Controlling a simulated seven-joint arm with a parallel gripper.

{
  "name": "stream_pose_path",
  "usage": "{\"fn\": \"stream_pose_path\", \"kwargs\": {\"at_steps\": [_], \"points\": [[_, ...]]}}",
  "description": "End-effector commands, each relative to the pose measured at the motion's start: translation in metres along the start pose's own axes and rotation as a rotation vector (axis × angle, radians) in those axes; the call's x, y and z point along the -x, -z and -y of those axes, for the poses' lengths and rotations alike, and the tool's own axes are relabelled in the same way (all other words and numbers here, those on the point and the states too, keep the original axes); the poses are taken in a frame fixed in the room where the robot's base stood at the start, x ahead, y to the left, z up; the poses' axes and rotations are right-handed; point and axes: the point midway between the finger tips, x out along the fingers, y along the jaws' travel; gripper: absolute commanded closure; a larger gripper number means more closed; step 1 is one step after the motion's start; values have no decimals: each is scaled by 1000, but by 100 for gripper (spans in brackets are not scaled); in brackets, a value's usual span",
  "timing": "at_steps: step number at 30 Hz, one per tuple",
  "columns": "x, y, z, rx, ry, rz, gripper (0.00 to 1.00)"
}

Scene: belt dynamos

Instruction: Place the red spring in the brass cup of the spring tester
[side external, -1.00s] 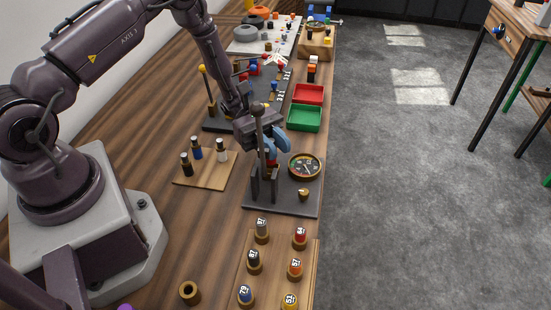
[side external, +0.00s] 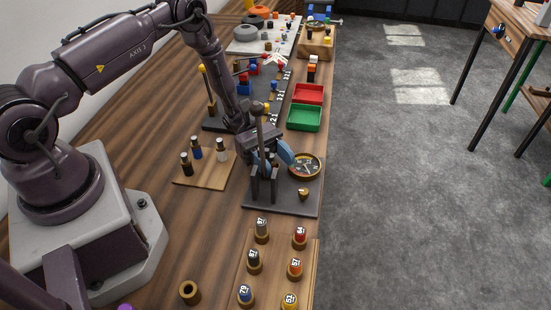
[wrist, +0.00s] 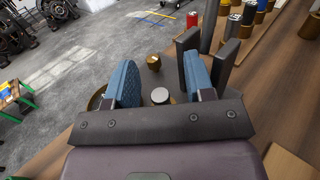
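The spring tester stands on a dark base plate (side external: 283,205) with a round dial (side external: 305,166), upright dark posts (side external: 256,184) and a small brass knob-like part (side external: 303,193). The brass part also shows in the wrist view (wrist: 153,62). My gripper (side external: 274,160) is low over the tester, beside the dial. In the wrist view its blue pads (wrist: 160,88) are apart, with a pale round disc (wrist: 160,96) between them; what lies under the disc is hidden. I cannot make out the brass cup clearly.
The front rack (side external: 272,270) holds several numbered, coloured pieces. A wooden board (side external: 190,180) with black, blue and white pieces stands left of the tester. Green (side external: 305,118) and red (side external: 308,94) trays lie behind. An empty brass ring (side external: 190,292) stands at the front left.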

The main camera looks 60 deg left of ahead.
Motion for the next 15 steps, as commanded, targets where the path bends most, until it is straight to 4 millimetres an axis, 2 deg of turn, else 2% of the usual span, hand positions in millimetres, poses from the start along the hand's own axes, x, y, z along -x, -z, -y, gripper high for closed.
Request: {"fn": "stream_pose_path", "kwargs": {"at_steps": [5, 15], "points": [[3, -2, 0, 0, -2, 0, 51], [57, -2, 0, -1, -3, 0, 51]]}}
